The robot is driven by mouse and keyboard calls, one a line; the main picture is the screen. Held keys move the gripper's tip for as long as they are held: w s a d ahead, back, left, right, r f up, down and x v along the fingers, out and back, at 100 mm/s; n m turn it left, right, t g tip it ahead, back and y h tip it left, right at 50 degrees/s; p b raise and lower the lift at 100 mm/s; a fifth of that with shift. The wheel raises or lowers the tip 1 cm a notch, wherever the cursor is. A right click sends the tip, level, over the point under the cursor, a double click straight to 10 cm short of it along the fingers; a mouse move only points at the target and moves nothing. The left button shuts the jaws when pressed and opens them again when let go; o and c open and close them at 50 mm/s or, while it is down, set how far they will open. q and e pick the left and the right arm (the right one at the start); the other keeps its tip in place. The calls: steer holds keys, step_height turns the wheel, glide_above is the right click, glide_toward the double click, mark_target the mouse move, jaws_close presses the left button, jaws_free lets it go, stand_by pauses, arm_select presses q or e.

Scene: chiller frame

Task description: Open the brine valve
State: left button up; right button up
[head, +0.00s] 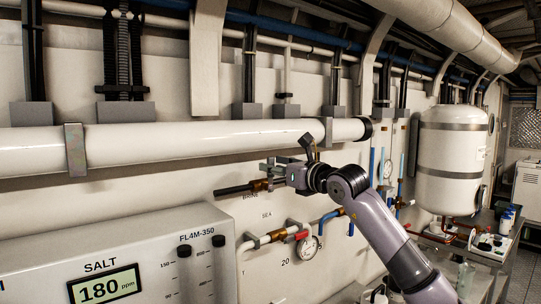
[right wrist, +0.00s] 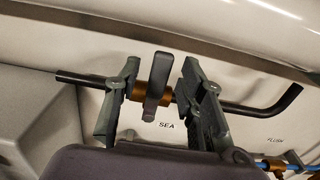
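The brine valve has a brass body (head: 258,185) on a black pipe above the SEA label in the head view. In the right wrist view its dark lever (right wrist: 158,80) stands upright across the brass body (right wrist: 137,91). My right gripper (head: 274,172) is at the valve from the right. In the right wrist view the right gripper (right wrist: 162,98) is open, with one finger on each side of the lever and gaps visible on both sides. In the head view the gripper partly hides the valve and I cannot make out the lever. My left gripper is not in view.
A large white pipe (head: 150,142) runs above the valve. Below it are a white pipe with a red handle (head: 302,235) and a gauge (head: 308,248). A SALT panel (head: 130,255) reading 180 ppm juts out at lower left. A white tank (head: 450,155) hangs at right.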

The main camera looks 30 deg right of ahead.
steer(key=shift+w+a+p, duration=0.1)
steer(key=shift+w+p, duration=0.2)
steer(key=shift+w, duration=0.8)
steer(key=shift+c, duration=0.6)
jaws_close()
